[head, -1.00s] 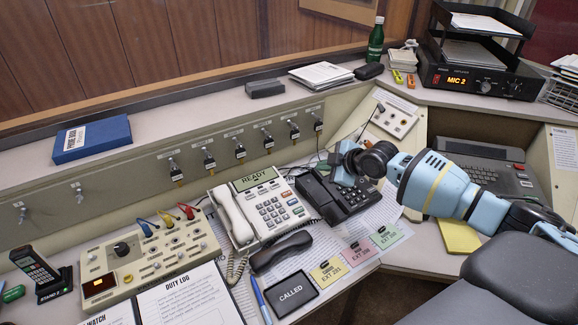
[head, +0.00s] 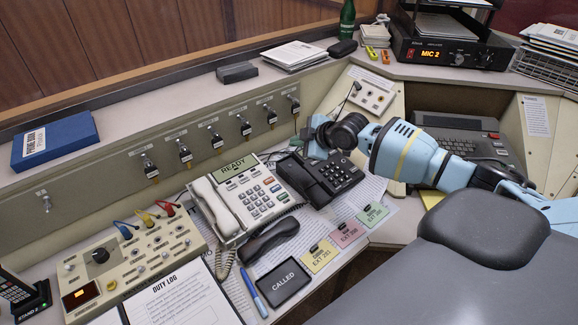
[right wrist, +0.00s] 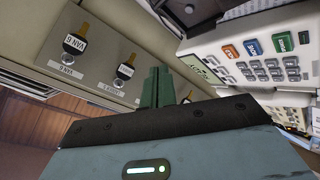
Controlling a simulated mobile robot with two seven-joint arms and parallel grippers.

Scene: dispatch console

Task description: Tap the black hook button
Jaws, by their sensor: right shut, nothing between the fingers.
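The black phone (head: 326,181) sits on the console with its keypad on the right and its empty-looking cradle on the left. I cannot make out the hook button itself. A black handset (head: 268,240) lies off the phone, in front of the white phone. My right gripper (head: 313,140) is at the far edge of the black phone in the head view, apparently above it; I cannot tell any touch. In the right wrist view its green fingers (right wrist: 157,86) are shut with nothing between them. My left gripper is in neither view.
The white phone (head: 236,203) stands left of the black one, its handset in place. Keys hang along the panel (head: 170,145) behind. Paper cards (head: 346,234) lie in front. A black keyboard unit (head: 460,140) is beyond my right arm.

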